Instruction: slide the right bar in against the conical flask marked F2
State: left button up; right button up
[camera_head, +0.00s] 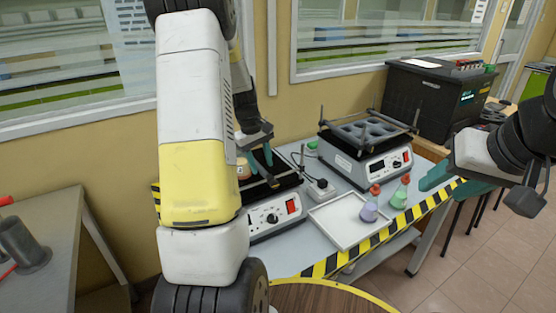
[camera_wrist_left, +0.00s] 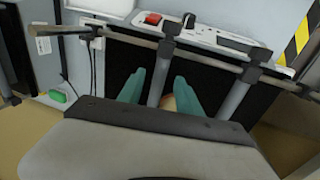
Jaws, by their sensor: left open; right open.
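In the left wrist view, two grey bars are clamped to a rod (camera_wrist_left: 130,38) across the shaker. This view is turned about, so the bar on its left (camera_wrist_left: 159,80) appears to be the right bar. My left gripper (camera_wrist_left: 157,88) is open, its teal fingers on either side of that bar; contact cannot be told. A small orange-tan piece, perhaps the flask (camera_wrist_left: 170,103), shows between the bars. It also shows in the head view (camera_head: 243,168), mostly hidden by my arm. No F2 mark is readable. My right gripper (camera_head: 436,177) is open and empty at the right.
A black box (camera_head: 430,100) is at the back right.

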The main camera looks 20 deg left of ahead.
pick_arm(q)
jog(key=shift+w+d+f, duration=0.15)
jog(key=shift+f, duration=1)
jog(key=shift+c, duration=0.2)
grip_shut()
jog(key=shift+s+a, duration=1.7)
jog(key=shift+s, duration=0.15)
jog(key=shift+o, duration=0.2)
grip_release()
jog(key=shift+r, duration=0.1)
notch_tip(320, 180, up, 8)
jog(key=s+a, duration=0.1)
jog(key=shift+f, duration=0.2)
jog(key=shift+s, duration=0.1)
